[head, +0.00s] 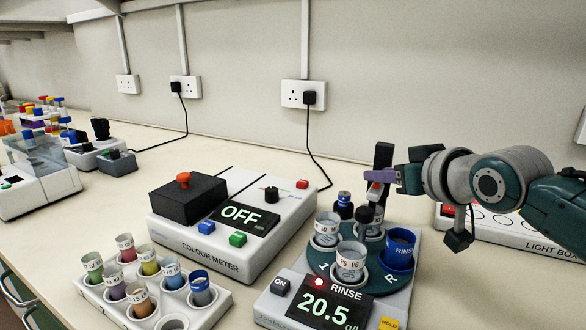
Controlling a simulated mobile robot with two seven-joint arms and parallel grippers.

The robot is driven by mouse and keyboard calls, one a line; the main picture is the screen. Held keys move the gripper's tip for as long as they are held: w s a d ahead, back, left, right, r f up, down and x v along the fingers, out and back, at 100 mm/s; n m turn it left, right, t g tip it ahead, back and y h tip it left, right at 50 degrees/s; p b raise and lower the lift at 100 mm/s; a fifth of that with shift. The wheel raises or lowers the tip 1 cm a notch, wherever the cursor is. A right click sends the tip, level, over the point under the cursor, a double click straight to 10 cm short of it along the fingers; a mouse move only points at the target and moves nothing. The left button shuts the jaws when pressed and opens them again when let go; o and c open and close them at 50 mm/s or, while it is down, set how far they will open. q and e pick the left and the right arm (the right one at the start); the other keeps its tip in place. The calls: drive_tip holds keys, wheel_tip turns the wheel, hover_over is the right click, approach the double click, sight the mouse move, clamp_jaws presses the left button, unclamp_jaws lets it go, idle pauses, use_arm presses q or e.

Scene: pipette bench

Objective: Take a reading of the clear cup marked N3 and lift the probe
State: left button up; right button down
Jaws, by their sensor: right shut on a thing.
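The meter (320,303) stands at front right, its screen showing RINSE and 20.5. Its turntable (318,257) carries several cups. A clear cup (350,262) is in front, its marking too small to read surely. Another clear cup (327,229) stands behind it to the left. A third is partly hidden behind dark probe parts (365,214). I cannot tell which cup is N3. A blue cup marked RINSE (400,249) is at right. My right gripper (384,176) is shut on a black upright part (382,156), apparently the probe's handle, above the turntable. My left gripper is not in view.
A colour meter (215,259) reading OFF stands left of the turntable. A rack (215,316) of coloured sample cups is in front of it. A light box (490,236) lies behind my right arm. A black cable (313,150) hangs from the wall socket.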

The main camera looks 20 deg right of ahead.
idle(0.4)
idle(0.5)
wheel_tip(320, 180, up, 6)
drive_tip(key=p, duration=0.6)
drive_tip(key=shift+w+f, duration=0.1)
drive_tip(key=c, duration=1.1)
unclamp_jaws()
drive_tip(key=shift+o, duration=1.2)
